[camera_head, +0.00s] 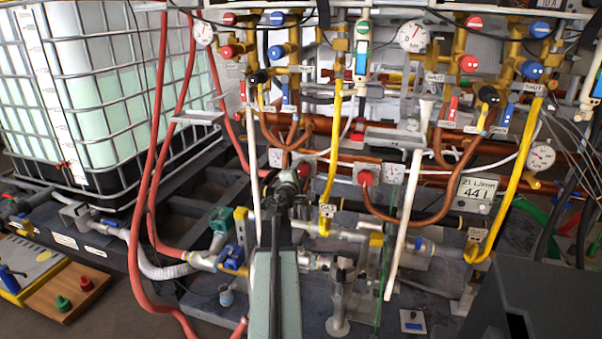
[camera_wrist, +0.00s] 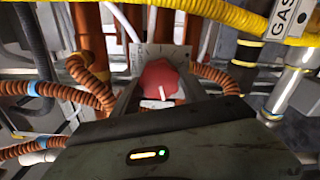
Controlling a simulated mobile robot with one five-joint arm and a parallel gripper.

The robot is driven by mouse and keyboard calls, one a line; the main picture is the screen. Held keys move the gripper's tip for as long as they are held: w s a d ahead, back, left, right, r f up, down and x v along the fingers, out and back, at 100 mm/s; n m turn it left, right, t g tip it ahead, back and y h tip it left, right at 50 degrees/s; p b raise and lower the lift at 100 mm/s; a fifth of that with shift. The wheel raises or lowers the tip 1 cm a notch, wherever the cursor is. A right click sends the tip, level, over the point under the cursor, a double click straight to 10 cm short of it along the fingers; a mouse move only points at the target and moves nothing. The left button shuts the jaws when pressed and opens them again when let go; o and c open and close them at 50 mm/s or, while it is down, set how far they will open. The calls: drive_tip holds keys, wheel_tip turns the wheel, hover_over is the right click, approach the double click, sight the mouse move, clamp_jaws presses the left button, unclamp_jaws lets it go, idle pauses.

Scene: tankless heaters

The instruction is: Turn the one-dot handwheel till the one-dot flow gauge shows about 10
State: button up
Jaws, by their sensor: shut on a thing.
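In the wrist view a red handwheel (camera_wrist: 160,76) with a white mark sits before a grey plate (camera_wrist: 158,50) with dark ticks. My gripper (camera_wrist: 161,93) is shut on this handwheel, with its jaws at either side. In the head view my gripper (camera_head: 290,183) is at the left of two pipe valves, and its handwheel is mostly hidden behind my arm. Dial gauges hang at upper left (camera_head: 203,33), at top centre (camera_head: 413,36) and at right (camera_head: 541,156). Their dots and needle readings are too small to tell.
A second red handwheel (camera_head: 365,177) is close to the right of my gripper. A yellow gas hose (camera_head: 334,140) and white pipes (camera_head: 405,225) run close by. A digital display (camera_head: 478,193) is at right. A caged tank (camera_head: 85,95) stands at left.

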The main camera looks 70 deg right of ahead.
idle(0.3)
drive_tip(key=o, duration=1.1)
drive_tip(key=a, duration=0.8)
drive_tip(key=shift+s, duration=0.25)
